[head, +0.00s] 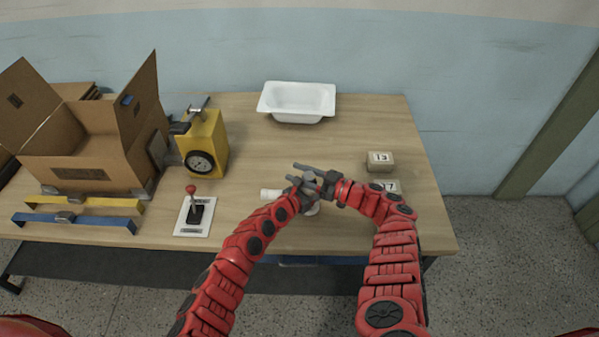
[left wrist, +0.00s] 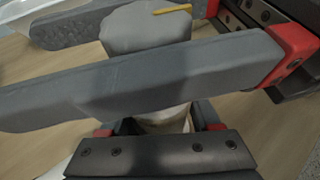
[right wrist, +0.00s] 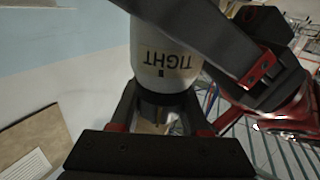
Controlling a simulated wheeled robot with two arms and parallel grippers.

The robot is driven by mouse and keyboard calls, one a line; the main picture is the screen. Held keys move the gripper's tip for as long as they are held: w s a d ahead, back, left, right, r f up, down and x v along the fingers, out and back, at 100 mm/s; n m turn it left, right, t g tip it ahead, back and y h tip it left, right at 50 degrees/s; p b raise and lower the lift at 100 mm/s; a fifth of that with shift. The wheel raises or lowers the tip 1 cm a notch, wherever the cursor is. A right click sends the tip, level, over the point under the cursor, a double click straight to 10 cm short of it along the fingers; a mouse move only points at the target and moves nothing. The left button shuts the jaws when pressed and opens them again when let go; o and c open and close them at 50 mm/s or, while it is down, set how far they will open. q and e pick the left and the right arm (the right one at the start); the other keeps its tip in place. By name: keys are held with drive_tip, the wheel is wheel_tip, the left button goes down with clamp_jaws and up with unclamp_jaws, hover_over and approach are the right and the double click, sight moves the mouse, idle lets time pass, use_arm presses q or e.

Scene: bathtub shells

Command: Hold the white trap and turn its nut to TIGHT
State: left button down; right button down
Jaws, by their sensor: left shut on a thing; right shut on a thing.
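The white trap (head: 270,194) is at the front of the table, partly hidden by my grippers. My left gripper (head: 309,184) is shut on its white body, which also shows in the left wrist view (left wrist: 165,119). My right gripper (head: 314,177) is shut on the grey nut (left wrist: 145,28), its finger crossing in front of the nut in the left wrist view. A yellow mark (left wrist: 172,10) shows on the nut. In the right wrist view, upside-down "TIGHT" lettering (right wrist: 168,59) is on the white body, with a small dark mark by it. I cannot tell whether the yellow mark lines up with it.
A white basin (head: 297,101) stands at the back. A yellow gauge box (head: 205,145), a red-knobbed lever (head: 195,213), blue and yellow bars and an open cardboard box (head: 85,150) are left.

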drive_tip(key=shift+s+d+f+g, duration=0.1)
drive_tip(key=shift+s+f+g, duration=0.1)
drive_tip(key=shift+g, duration=0.3)
use_arm(q)
drive_tip(key=shift+a, duration=0.1)
use_arm(e)
drive_tip(key=shift+s+a+r+n+g, duration=0.1)
drive_tip(key=shift+a+n+g, duration=0.1)
drive_tip(key=shift+n+g, duration=0.3)
drive_tip(key=shift+y, duration=0.3)
drive_tip(key=shift+c, duration=1.9)
unclamp_jaws()
drive_tip(key=shift+r, duration=0.1)
drive_tip(key=v, duration=1.2)
